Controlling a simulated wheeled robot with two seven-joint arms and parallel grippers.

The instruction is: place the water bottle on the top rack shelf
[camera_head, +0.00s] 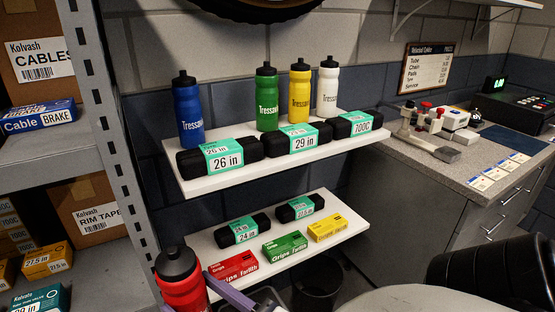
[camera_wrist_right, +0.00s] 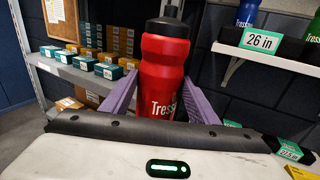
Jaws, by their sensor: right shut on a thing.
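A red water bottle (camera_head: 181,282) with a black cap stands upright at the bottom left of the head view, in front of the shelves. My right gripper (camera_head: 222,290), with purple fingers, is shut on it; in the wrist view the bottle (camera_wrist_right: 165,70) sits between both fingers. The top white rack shelf (camera_head: 270,162) holds blue (camera_head: 188,112), green (camera_head: 266,100), yellow (camera_head: 299,95) and white (camera_head: 327,90) bottles in a back row. A wider gap shows between the blue and green bottles. The held bottle is lower than this shelf. My left gripper is out of view.
Black rolls with green labels (camera_head: 224,155) line the top shelf's front. The lower white shelf (camera_head: 205,243) holds more rolls and small grip boxes. A grey metal rack (camera_head: 110,130) stands close at left. A counter (camera_head: 460,165) is at right.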

